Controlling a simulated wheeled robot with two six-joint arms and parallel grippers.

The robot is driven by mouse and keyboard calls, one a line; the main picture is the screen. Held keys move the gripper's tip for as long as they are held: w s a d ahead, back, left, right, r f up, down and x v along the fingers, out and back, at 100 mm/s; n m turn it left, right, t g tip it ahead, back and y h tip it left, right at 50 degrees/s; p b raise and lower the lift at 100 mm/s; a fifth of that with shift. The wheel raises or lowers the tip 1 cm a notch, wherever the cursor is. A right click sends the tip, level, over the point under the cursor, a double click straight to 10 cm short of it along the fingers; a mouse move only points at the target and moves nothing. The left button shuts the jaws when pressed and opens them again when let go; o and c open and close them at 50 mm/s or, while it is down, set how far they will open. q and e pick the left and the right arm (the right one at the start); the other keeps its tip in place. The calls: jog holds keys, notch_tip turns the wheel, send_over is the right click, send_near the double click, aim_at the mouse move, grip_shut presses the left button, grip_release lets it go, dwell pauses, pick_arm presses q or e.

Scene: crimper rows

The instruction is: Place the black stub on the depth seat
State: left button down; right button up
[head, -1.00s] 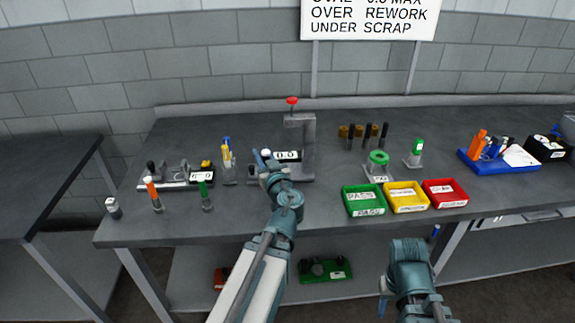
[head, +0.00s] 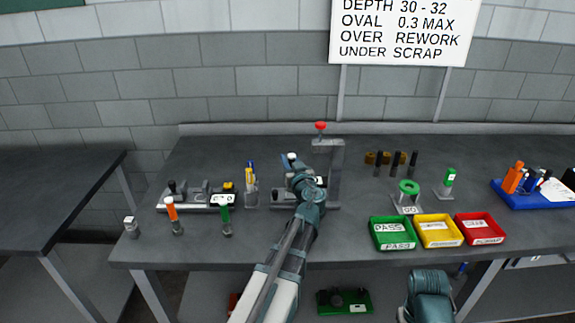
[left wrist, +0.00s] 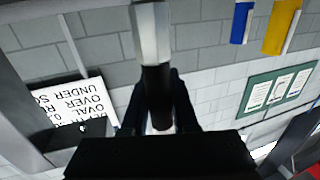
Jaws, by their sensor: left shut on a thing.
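My left gripper (head: 291,166) is shut on the black stub (left wrist: 158,85), which has a pale faceted end in the left wrist view. In the head view the stub's white end (head: 292,157) shows at the fingertips, and its dark body is mostly hidden. The gripper is in front of a grey gauge stand (head: 337,175) with a red knob on top and a small display. My arm covers part of the stand's base, and I cannot make out the depth seat. My right gripper (head: 430,295) is low at the front edge, its fingers unclear.
Left are a fixture with a display (head: 185,205) and upright orange- and green-handled tools. Right are several dark stubs (head: 396,163), a green ring gauge (head: 409,188), green (head: 378,246), yellow and red trays, and a blue tray (head: 530,203). Bare bench lies front centre.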

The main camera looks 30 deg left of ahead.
pick_arm(q)
jog(key=shift+w+a, duration=0.15)
jog(key=shift+w, duration=0.2)
jog(key=f+b, duration=0.1)
jog(key=w+f+b, duration=0.1)
jog(key=a+f+b, duration=0.1)
jog(key=f+b, duration=0.1)
jog(key=shift+w, duration=0.25)
jog(key=shift+r, duration=0.15)
jog(key=c, duration=0.7)
grip_release()
jog(key=v, duration=1.2)
jog(key=shift+d, duration=0.1)
